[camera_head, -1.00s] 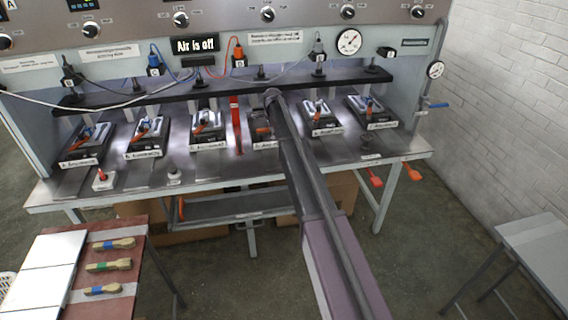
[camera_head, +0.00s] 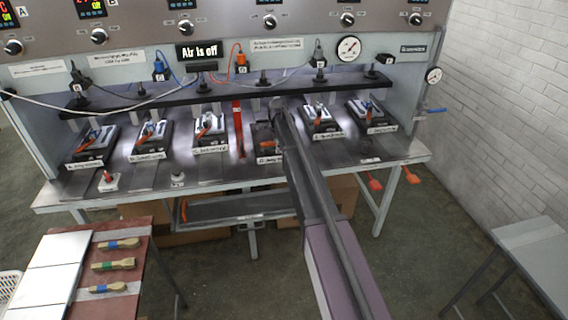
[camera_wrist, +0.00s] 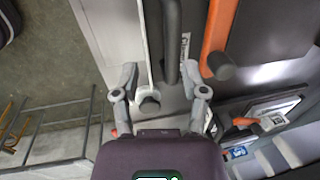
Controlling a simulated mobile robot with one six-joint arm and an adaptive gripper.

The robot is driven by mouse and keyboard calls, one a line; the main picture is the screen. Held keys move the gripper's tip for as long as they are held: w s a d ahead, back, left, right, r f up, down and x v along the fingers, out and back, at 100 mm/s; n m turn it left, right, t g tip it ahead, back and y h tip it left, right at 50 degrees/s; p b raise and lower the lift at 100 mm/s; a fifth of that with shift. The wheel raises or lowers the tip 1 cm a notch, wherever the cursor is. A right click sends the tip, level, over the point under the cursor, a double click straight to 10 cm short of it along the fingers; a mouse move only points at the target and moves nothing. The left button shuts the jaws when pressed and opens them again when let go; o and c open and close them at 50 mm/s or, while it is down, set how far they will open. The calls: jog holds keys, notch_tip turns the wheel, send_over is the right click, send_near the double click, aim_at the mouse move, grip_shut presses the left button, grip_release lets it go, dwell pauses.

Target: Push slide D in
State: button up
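Slide D (camera_head: 266,159) is the fourth slide from the left in the head view, partly hidden by my arm. Its front label sits nearer the table's front edge than those of slides C (camera_head: 210,148) and E (camera_head: 328,134). My gripper (camera_wrist: 160,78) shows in the wrist view with its two fingers apart. In the head view my gripper is hidden behind my arm.
A red upright post (camera_head: 238,128) stands left of slide D. An orange bar (camera_wrist: 218,40) is close to the right finger in the wrist view.

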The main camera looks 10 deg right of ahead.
jog(key=shift+s+r+p, duration=1.2)
jog(key=shift+r+p, duration=4.6)
jog(key=shift+r, duration=0.3)
jog(key=s+f+n+b, duration=0.5)
jog(key=s+f+b, duration=0.6)
jog(key=s, duration=0.1)
jog(key=shift+s+a+f+g, duration=0.15)
jog(key=shift+s+f+g, duration=0.05)
jog(key=shift+s+g, duration=0.15)
jog(key=shift+r, duration=0.2)
